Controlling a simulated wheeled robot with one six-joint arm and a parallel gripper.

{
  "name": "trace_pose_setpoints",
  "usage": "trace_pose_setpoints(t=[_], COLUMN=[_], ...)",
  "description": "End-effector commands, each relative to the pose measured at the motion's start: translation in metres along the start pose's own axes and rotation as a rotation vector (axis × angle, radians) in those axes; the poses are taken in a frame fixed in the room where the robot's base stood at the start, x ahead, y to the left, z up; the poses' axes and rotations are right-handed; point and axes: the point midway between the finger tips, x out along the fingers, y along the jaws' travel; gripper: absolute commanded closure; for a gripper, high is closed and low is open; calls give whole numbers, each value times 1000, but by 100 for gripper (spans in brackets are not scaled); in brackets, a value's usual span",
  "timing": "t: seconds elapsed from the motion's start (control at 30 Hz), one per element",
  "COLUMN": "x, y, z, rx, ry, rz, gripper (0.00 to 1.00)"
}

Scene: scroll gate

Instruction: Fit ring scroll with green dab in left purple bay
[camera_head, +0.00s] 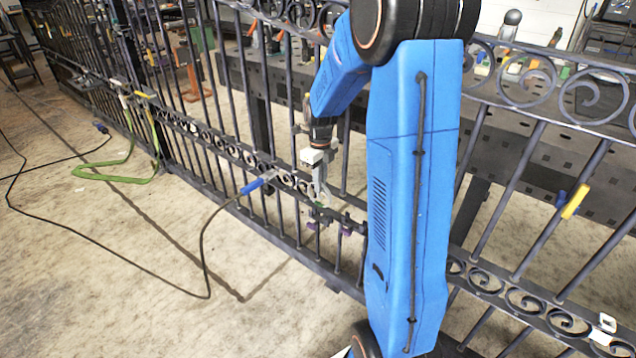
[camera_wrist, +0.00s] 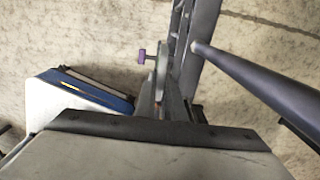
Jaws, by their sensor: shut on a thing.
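My gripper (camera_head: 318,190) is low at the gate, to the left of my blue arm in the head view. It is shut on the ring scroll, which is small and mostly hidden by the jaws; a green dab (camera_head: 320,205) shows at the fingertips. Purple marks (camera_head: 312,226) and (camera_head: 346,231) show on fittings just below and to the right of the gripper. In the wrist view one purple knob-like piece (camera_wrist: 142,56) sits just beyond the fingertips. I cannot tell whether the scroll touches the bay.
The dark gate (camera_head: 205,135) has upright bars and a row of scrolls. A blue-handled tool (camera_head: 258,182) with a black cable is on the rail left of the gripper. A slanted dark bar (camera_wrist: 255,75) passes close on the right in the wrist view. A green strap (camera_head: 125,178) hangs further left.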

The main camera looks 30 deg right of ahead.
Motion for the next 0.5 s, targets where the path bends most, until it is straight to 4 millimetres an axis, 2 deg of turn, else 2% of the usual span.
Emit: trace_pose_setpoints(t=[0.5], x=[24], y=[-4], z=[0], rx=[0], ry=[0], rz=[0], gripper=[100])
